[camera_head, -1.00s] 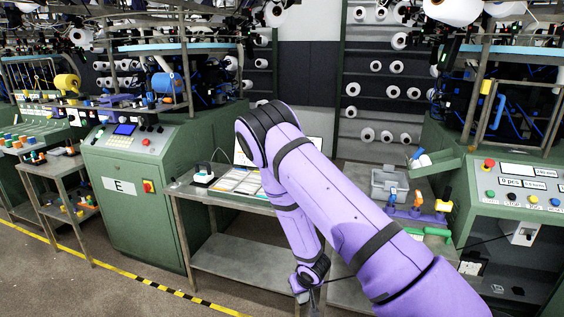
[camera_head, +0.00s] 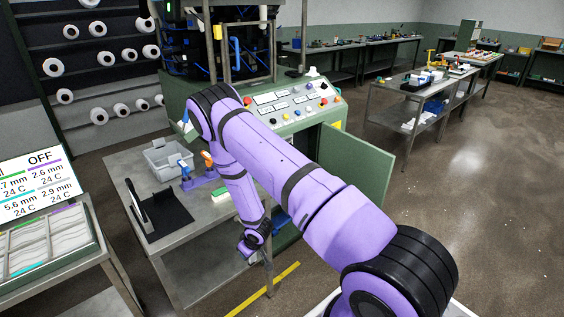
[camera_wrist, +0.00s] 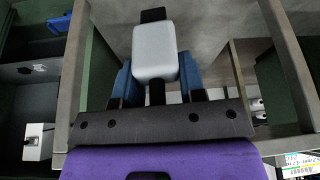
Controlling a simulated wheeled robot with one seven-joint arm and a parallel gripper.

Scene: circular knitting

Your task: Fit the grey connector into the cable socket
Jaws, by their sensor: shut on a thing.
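The grey connector (camera_wrist: 155,52) is a pale rounded block with a dark tip. In the wrist view it sits between the two blue fingers of my gripper (camera_wrist: 154,78), which is shut on it. In the head view my gripper (camera_head: 250,253) hangs low beside the front of the steel table, and the connector is too small to make out there. A white box with a dark slot (camera_wrist: 38,141), possibly the cable socket, is inside a dark recess at the left of the wrist view, apart from the connector. In the head view I cannot see the socket.
The steel table (camera_head: 180,262) holds a grey bin (camera_head: 166,160) and a purple tool rack (camera_head: 205,180). A green machine door (camera_head: 357,163) stands open to the right of my arm. Table framing (camera_wrist: 85,75) surrounds the gripper closely. Open floor (camera_head: 430,210) lies at the right.

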